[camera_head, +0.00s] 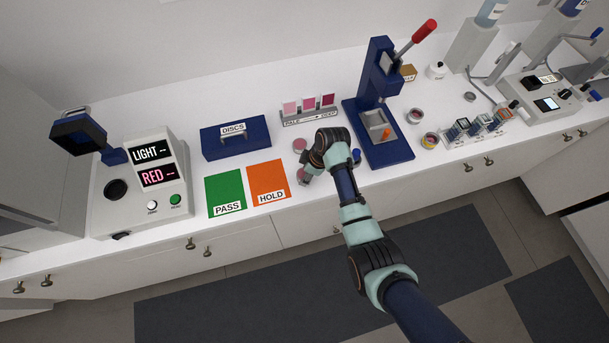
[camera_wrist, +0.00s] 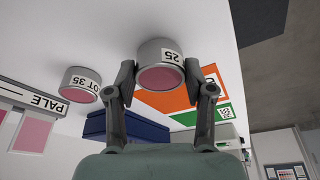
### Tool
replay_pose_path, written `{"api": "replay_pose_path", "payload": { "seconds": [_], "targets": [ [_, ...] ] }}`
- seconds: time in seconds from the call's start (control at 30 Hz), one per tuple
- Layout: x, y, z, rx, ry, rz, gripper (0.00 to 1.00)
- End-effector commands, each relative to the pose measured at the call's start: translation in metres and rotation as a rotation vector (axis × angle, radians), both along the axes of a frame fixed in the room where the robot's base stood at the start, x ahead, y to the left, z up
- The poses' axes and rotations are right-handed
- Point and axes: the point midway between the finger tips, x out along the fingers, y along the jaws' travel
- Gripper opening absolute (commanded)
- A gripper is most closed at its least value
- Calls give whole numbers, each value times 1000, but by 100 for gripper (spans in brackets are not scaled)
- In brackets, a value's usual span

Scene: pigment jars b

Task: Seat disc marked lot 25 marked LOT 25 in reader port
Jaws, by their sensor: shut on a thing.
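The disc marked LOT 25 is a small grey tin with a pink face; in the wrist view (camera_wrist: 160,53) its label shows "25". My gripper (camera_wrist: 164,78) is shut on its sides. In the head view my gripper (camera_head: 306,172) is at the front of the counter, just right of the orange HOLD mat, and the disc (camera_head: 302,177) is partly hidden by it. I cannot tell whether the disc is clear of the counter. The reader (camera_head: 141,203) stands at the far left, showing "LIGHT --" and "RED --". Its round dark port (camera_head: 116,189) looks empty.
A second tin, marked LOT 35 (camera_wrist: 80,84), stands close to my gripper. The green PASS mat (camera_head: 226,190), orange HOLD mat (camera_head: 268,182) and blue DISCS box (camera_head: 235,139) lie between my gripper and the reader. A blue press (camera_head: 378,110) stands to the right.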

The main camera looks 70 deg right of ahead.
Motion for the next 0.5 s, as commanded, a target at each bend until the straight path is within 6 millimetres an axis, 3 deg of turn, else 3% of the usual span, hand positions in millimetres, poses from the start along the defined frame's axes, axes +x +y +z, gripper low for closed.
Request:
{"api": "replay_pose_path", "payload": {
  "seconds": [0.5],
  "targets": [
    [0, 0, 42, -1, -1, 0, 11]
  ]
}}
